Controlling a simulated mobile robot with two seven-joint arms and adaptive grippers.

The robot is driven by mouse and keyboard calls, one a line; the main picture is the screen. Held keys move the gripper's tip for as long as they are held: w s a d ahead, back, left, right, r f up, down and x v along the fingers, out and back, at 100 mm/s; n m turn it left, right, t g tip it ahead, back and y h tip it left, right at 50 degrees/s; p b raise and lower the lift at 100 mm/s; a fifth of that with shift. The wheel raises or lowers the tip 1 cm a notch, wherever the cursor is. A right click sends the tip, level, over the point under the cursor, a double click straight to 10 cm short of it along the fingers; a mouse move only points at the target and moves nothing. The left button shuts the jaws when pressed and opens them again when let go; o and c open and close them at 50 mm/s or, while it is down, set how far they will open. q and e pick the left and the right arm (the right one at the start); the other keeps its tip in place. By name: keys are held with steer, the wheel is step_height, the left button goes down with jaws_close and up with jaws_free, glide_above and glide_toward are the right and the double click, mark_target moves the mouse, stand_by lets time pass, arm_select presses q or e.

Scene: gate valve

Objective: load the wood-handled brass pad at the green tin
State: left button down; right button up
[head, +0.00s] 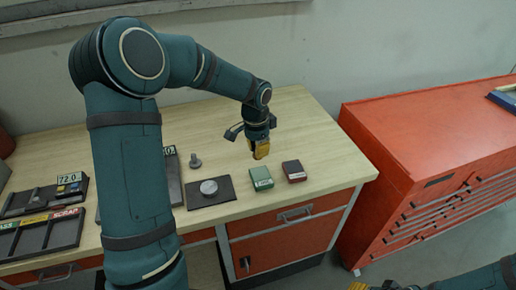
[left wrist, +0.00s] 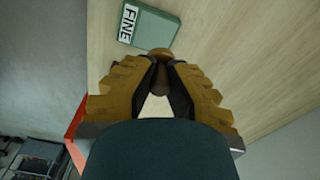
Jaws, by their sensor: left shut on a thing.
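The green tin (head: 262,178) lies on the wooden bench near its front edge. It also shows in the left wrist view (left wrist: 152,28), with a white label reading FINE. My left gripper (head: 261,150) is above the bench, just behind the green tin, pointing down. In the left wrist view its yellow fingers (left wrist: 158,85) are shut on the brown handle of the wood-handled pad (left wrist: 159,54). The pad's round brownish end shows beyond the fingertips, close to the tin's edge in the picture; its face is hidden. My right gripper (head: 372,286) shows only partly at the bottom edge.
A dark red tin (head: 294,171) lies right of the green one. To the left are a dark plate (head: 222,195) with a grey metal disc (head: 209,187), a small metal part (head: 195,161) and dark trays (head: 45,233). A red drawer cabinet (head: 430,150) stands right of the bench.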

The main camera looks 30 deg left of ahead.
arm_select(q)
steer(key=shift+d, duration=0.5)
steer(key=b, duration=0.4)
glide_above(260, 174)
step_height(260, 174, down, 5)
steer(key=shift+w+r, duration=0.1)
steer(key=shift+r, duration=0.05)
steer(key=shift+f, duration=0.7)
arm_select(e)
steer(key=shift+s+d+f, duration=0.1)
steer(key=shift+d+f, duration=0.1)
steer(key=shift+f, duration=1.05)
steer(key=shift+s+d+f, duration=0.1)
steer(key=shift+d+f, duration=0.05)
steer(key=shift+f, duration=1.05)
arm_select(q)
steer(key=shift+f+b, duration=0.55)
arm_select(e)
steer(key=shift+f, duration=0.3)
arm_select(q)
steer(key=shift+r+p, duration=2.6)
steer(key=shift+r, duration=0.95)
arm_select(e)
steer(key=shift+r, duration=2.6)
